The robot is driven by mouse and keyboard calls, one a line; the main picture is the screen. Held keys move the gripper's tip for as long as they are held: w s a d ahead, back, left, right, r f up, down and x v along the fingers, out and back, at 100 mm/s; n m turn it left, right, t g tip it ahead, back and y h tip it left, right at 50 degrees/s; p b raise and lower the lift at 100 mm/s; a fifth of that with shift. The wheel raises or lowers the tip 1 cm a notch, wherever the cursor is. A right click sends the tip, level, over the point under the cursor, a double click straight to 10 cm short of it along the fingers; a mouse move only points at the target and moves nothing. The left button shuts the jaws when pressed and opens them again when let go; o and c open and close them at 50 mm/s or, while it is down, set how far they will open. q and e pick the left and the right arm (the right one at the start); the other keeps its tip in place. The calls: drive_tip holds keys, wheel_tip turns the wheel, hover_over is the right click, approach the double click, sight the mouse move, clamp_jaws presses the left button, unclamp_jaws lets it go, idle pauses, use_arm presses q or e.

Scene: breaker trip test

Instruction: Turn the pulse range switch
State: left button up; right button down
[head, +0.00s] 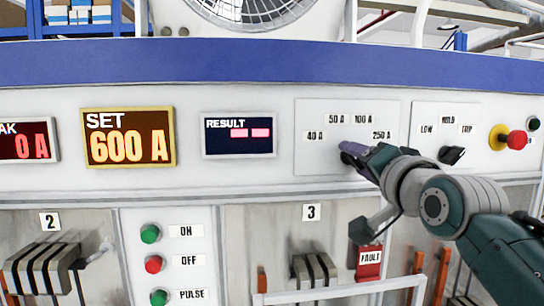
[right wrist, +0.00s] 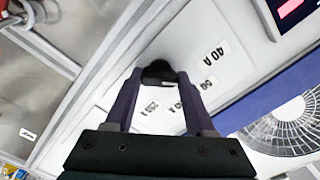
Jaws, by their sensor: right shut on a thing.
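The pulse range switch is a black knob (right wrist: 160,72) on a pale panel plate (head: 318,158) with labels 40 A, 50 A, 100 A and 250 A around it. In the right wrist view the knob sits between the two purple fingers of my right gripper (right wrist: 158,80), which is shut on it. In the head view my right gripper (head: 355,153) reaches in from the right and covers the knob, so its pointing direction is hidden. My left gripper is not in view.
A second black knob (head: 451,155) with LOW, HOLD and TRIP labels is right of the switch, then a red emergency button (head: 516,139). A pale rail (head: 340,290) runs below.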

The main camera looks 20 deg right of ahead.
drive_tip(key=shift+n, duration=2)
drive_tip(key=shift+c, duration=1.2)
unclamp_jaws()
drive_tip(key=b+v, duration=0.4)
drive_tip(key=v, duration=0.6)
